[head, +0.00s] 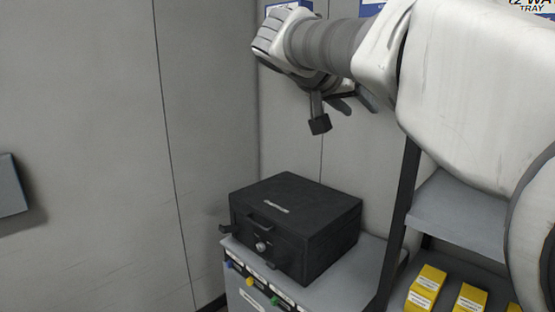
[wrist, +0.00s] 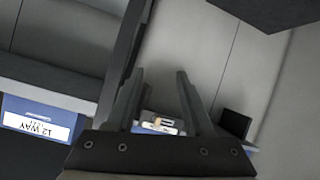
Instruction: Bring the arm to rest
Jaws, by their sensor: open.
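My gripper (head: 330,112) hangs in the air above and behind the black case in the head view, with my arm reaching in from the upper right. In the wrist view its two dark fingers (wrist: 157,95) stand apart with nothing held between them. The gripper is open and empty. In the head view part of the gripper is hidden behind my wrist.
A closed black case (head: 290,222) sits on a grey cabinet (head: 345,290) with coloured knobs on its front. A dark-framed shelf (head: 455,215) with yellow boxes (head: 425,288) stands to the right. Blue-and-white labels (wrist: 38,122) show nearby. The left wall is mostly bare.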

